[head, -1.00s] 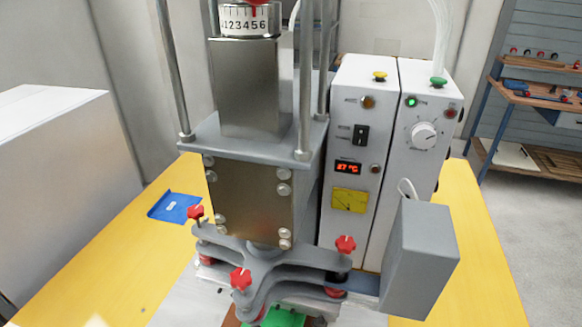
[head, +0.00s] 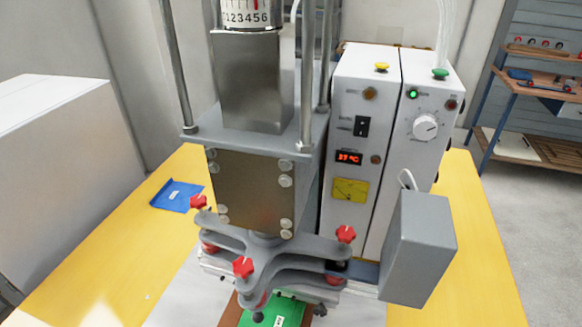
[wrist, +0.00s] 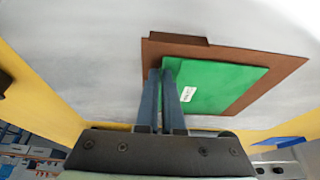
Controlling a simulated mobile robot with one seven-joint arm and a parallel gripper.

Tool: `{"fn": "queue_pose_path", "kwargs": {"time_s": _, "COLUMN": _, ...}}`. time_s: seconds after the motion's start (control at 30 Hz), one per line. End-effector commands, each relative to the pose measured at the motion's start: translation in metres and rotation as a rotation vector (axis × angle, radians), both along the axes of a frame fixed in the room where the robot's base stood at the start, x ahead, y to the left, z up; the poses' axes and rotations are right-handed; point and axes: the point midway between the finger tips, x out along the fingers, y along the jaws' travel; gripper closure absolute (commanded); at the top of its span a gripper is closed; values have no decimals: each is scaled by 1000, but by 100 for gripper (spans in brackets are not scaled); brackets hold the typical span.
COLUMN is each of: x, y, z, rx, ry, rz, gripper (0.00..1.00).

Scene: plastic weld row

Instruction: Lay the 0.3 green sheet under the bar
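The green sheet (head: 287,313), with a small white label too small to read, shows at the bottom of the head view. It lies over a larger brown sheet below the press. My gripper is not visible in the head view. The press's grey clamp frame (head: 265,262) with red knobs stands above the sheets; the bar's underside is hidden.
The brown sheet (wrist: 150,52) has a raised tab at its far edge. A blue sheet (head: 177,196) lies on the yellow table (head: 110,255) left of the press. White control boxes (head: 360,110) and a grey box (head: 418,250) stand at right.

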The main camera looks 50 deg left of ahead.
Motion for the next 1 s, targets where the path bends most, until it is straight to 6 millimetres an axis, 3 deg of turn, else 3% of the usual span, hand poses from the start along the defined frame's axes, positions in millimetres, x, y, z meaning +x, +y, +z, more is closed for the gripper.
{"fn": "queue_pose_path", "kwargs": {"time_s": 0.8, "x": 0, "y": 0, "z": -2, "rx": 1, "ry": -1, "rz": 0, "gripper": 100}}
{"fn": "queue_pose_path", "kwargs": {"time_s": 1.0, "x": 0, "y": 0, "z": -2, "rx": 1, "ry": -1, "rz": 0, "gripper": 61}}
